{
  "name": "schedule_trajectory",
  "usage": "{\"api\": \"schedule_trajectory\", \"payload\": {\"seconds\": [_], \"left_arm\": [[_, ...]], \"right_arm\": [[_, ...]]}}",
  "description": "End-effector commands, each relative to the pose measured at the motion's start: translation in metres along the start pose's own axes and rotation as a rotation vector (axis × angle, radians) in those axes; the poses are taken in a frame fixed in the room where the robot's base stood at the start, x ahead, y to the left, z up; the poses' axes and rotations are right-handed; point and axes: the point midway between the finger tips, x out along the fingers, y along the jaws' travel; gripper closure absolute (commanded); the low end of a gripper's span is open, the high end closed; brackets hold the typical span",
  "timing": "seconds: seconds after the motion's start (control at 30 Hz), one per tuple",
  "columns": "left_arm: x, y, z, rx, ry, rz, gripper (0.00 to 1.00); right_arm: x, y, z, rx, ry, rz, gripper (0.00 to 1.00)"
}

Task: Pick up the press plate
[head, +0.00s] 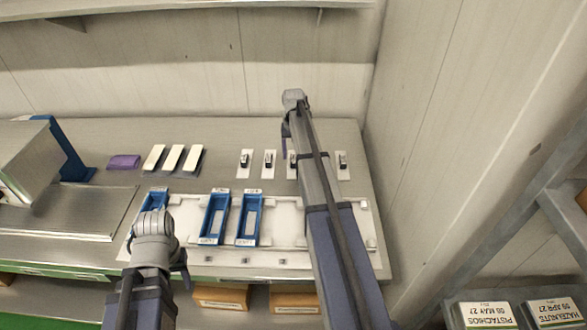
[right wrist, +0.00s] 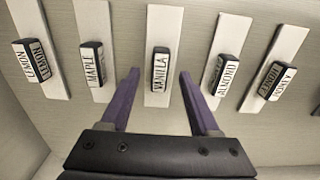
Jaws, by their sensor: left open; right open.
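Several white press plates with black labelled handles lie in a row at the back right of the bench; one (head: 245,163) is at the row's left end in the head view. In the right wrist view the VANILLA plate (right wrist: 165,20) is in the middle, between MAPLE (right wrist: 88,18) and ALMOND (right wrist: 228,35). My right gripper (right wrist: 159,76) is open and empty, its purple fingers either side of the VANILLA handle's line. Contact does not show. In the head view my right arm hides part of the row. My left gripper (head: 158,225) is open near the front left blue mould.
Blue moulds (head: 215,217) stand in a white tray (head: 280,243) in front of the plates. White bars (head: 173,158) and a purple block (head: 124,162) lie further left. A machine stands at the left edge; a wall (head: 440,130) bounds the right.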

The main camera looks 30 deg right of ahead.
Motion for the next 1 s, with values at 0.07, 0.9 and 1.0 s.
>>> {"api": "schedule_trajectory", "payload": {"seconds": [0.07,0.9,1.0], "left_arm": [[0.0160,0.0015,-0.0009,0.000,0.000,0.000,0.50],[0.0193,0.0018,-0.0011,0.000,0.000,0.000,0.50],[0.0193,0.0018,-0.0011,0.000,0.000,0.000,0.50]], "right_arm": [[0.0161,0.0001,0.0000,0.000,0.000,0.000,0.38],[0.0194,0.0001,0.0001,0.000,0.000,0.000,0.93],[0.0194,0.0002,0.0001,0.000,0.000,0.000,1.00]]}}
